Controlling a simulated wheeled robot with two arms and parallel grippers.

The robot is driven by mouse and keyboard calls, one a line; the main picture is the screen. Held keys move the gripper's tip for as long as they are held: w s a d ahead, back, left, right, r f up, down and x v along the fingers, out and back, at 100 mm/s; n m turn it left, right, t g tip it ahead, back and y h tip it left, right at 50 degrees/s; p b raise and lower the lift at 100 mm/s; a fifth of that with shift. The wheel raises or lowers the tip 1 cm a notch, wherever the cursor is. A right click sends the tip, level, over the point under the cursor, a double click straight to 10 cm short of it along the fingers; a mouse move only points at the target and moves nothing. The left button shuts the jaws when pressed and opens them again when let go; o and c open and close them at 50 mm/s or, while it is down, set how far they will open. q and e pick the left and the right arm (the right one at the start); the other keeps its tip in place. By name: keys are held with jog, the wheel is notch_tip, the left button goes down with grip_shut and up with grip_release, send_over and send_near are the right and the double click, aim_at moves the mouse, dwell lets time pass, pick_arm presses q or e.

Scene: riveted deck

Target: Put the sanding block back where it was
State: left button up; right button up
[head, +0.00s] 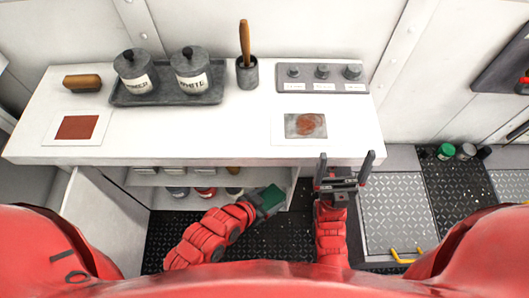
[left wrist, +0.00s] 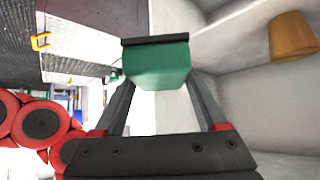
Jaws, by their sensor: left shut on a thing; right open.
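The sanding block appears to be the green block with a dark layer on one face (left wrist: 157,65). My left gripper (left wrist: 157,82) is shut on it, with a finger on each side. In the head view the green block (head: 269,199) is below the counter's front edge, before the right end of the open cupboard. My left gripper (head: 259,204) there is partly hidden by the block and its own arm. My right gripper (head: 345,162) is open and empty, in front of the counter's right front edge.
The white counter (head: 215,130) bears a brown block (head: 82,82), a tray (head: 167,97) with two lidded jars, a cup with a wooden handle (head: 247,72), a knob panel (head: 322,78) and two cards. The cupboard shelf (head: 150,178) holds cans. A cupboard door (head: 105,205) stands open left.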

pick_arm(q)
jog(key=w+f+b, duration=0.1)
jog(key=w+b, duration=0.5)
send_over(264, 165)
jog(key=s, duration=0.2)
jog(key=shift+w+d+p, duration=0.15)
jog(key=shift+w+p, duration=0.1)
jog(key=shift+p, duration=0.15)
jog(key=shift+w+f, duration=0.1)
jog(key=shift+w, duration=0.45)
jog(key=shift+w+f, duration=0.1)
jog(key=shift+w, duration=0.2)
notch_tip(264, 165, down, 4)
jog(key=shift+s+r, duration=0.15)
jog(key=shift+r, duration=0.1)
jog(key=o, duration=1.5)
jog(key=shift+o, duration=0.2)
